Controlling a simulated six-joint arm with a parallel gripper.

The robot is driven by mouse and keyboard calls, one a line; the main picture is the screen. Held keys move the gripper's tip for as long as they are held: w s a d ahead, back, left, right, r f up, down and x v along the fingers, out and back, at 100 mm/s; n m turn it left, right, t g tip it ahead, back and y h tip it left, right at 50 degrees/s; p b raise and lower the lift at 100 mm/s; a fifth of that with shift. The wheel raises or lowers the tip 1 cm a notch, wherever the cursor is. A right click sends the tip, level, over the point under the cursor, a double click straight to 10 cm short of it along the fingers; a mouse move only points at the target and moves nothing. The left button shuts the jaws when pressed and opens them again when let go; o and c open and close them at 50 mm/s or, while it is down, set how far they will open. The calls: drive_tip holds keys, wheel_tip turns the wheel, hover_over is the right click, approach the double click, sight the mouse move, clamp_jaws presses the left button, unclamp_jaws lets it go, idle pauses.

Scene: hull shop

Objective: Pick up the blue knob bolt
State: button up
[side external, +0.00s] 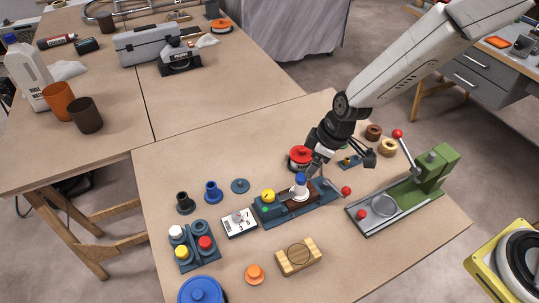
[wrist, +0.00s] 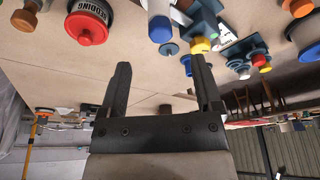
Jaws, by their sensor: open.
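A blue knobbed piece (side external: 212,191) stands upright on the bench, left of the fixture. A blue piece (wrist: 186,62) beside a fingertip in the wrist view is probably the same one. A second piece, white with a blue top (side external: 300,180), stands on the blue-grey fixture (side external: 265,215) and also shows in the wrist view (wrist: 160,22). I cannot tell for sure which is the blue knob bolt. My gripper (side external: 340,160) is open and empty, above the bench at the fixture's right end. Its spread fingers (wrist: 160,64) have nothing between them.
A black knobbed piece (side external: 184,204) and a flat blue-grey disc (side external: 240,186) flank the blue piece. A red-topped tin (side external: 300,157) is near my gripper. A green press (side external: 430,180) stands right. A tray of coloured knobs (side external: 195,258) lies left. Clear bench lies behind the disc.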

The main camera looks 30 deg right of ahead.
sight(302, 177)
drive_tip(key=shift+w+a+f, duration=0.1)
drive_tip(key=shift+w+f, duration=0.05)
drive_tip(key=shift+f, duration=0.35)
drive_tip(key=shift+x, duration=2.55)
clamp_jaws()
